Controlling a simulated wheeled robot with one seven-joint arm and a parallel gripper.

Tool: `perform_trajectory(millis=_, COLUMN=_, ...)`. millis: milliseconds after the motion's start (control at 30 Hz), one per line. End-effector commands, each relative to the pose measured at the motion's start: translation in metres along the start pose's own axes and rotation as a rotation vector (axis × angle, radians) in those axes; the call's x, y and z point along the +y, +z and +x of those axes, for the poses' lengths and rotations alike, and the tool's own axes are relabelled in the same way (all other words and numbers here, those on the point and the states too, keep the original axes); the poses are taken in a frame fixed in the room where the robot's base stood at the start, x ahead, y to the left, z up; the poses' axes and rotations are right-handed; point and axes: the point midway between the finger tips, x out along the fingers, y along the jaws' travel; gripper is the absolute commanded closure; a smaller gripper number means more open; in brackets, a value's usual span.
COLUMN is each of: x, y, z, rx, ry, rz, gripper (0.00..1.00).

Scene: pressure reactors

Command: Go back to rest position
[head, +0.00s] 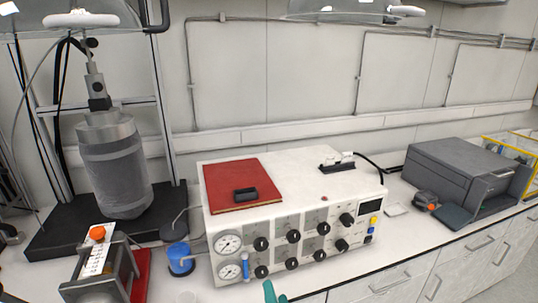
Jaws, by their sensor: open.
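Only a small teal tip, which looks like part of my gripper (272,292), shows at the bottom edge of the head view, in front of the control box. The rest of the gripper and my arm is cut off by the frame. The gripper is open, with nothing seen in it. The white control box (300,170) with gauges and black knobs stands on the bench behind it. A red book or folder (228,180) with a small black object (245,195) lies on the box.
At left a grey reactor cylinder (115,165) stands on a black base (50,235). A metal device with an orange knob (97,233) and a blue container (180,257) are near the front. A dark grey printer-like machine (460,170) is at right. The bench between has little clutter.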

Motion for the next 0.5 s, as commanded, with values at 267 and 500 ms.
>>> perform_trajectory(millis=267, x=0.067, y=0.05, z=-0.062, rx=0.05, ry=0.138, rz=-0.169, gripper=0.47)
perform_trajectory(millis=500, x=0.1, y=0.086, z=-0.127, rx=0.063, ry=0.23, rz=-0.354, gripper=0.47)
